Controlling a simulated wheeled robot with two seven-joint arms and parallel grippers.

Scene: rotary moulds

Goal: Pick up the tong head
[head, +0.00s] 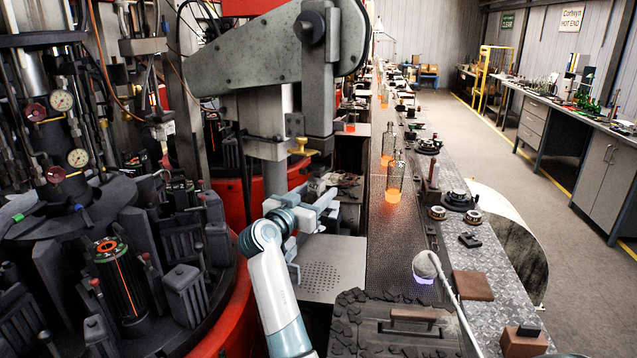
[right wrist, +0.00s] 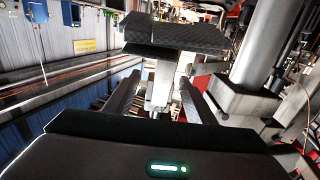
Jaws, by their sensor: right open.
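My right gripper (head: 322,204) reaches in from the bottom middle of the head view, beside the grey machine arm and column. In the right wrist view its two dark fingers (right wrist: 160,84) are spread apart. A dark, stepped block (right wrist: 178,34) on a short silver stem stands beyond the fingertips and looks like the tong head. The stem shows in the gap between the fingers; I cannot tell whether they touch it. In the head view I cannot make out the tong head; the gripper and machine may cover it. My left gripper is not in view.
A grey machine arm (head: 262,62) overhangs the gripper. A rotary mould table (head: 60,225) fills the left. A conveyor (head: 385,235) with glowing bottles (head: 394,180) runs on the right. A perforated plate (head: 325,275) is bare.

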